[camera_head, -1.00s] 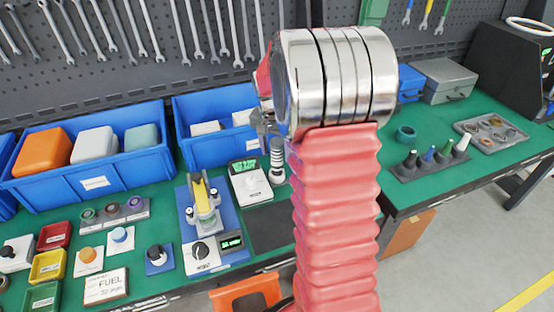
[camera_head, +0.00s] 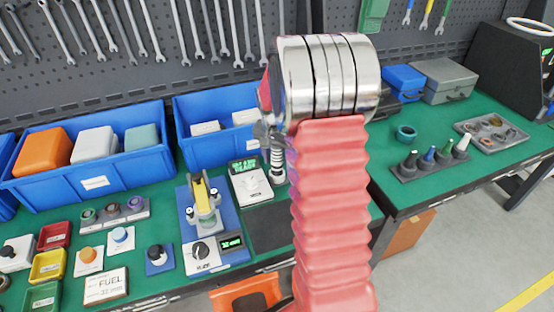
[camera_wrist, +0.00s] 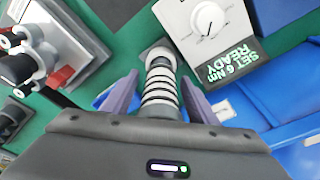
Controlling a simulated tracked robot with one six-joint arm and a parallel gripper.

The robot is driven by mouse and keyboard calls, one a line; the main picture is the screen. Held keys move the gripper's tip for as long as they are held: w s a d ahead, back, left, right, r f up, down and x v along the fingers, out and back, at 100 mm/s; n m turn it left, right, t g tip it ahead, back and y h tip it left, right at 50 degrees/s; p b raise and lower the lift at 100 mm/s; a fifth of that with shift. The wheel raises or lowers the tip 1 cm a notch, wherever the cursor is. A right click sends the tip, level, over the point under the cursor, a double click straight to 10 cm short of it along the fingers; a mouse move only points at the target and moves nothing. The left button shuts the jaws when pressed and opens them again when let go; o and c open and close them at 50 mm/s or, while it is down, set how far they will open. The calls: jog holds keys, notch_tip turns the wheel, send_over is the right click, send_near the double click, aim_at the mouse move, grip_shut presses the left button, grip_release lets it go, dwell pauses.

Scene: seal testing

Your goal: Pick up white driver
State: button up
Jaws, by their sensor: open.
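The white driver, with white and dark bands, stands upright beside the torque setter in the head view (camera_head: 277,165). In the wrist view the white driver (camera_wrist: 160,86) lies between the two fingers of my gripper (camera_wrist: 158,98). The fingers are apart, one on each side of it, with no clear contact. In the head view my gripper (camera_head: 268,135) is at the driver's top, partly hidden by my arm. The white torque setter (camera_wrist: 215,27) reads "SET 6 Nm READY".
A blue bin (camera_head: 215,150) stands close behind the driver. A fixture with a yellow lever (camera_head: 203,195) stands to its left. A dark mat (camera_head: 268,230) lies in front, bare. A rack of coloured-capped tools (camera_head: 432,162) stands at the right.

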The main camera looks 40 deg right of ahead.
jog(key=c, duration=1.2)
jog(key=shift+r, duration=0.2)
jog(key=shift+c, duration=0.2)
notch_tip(320, 180, up, 10)
jog(key=shift+f, duration=0.1)
dwell(0.4)
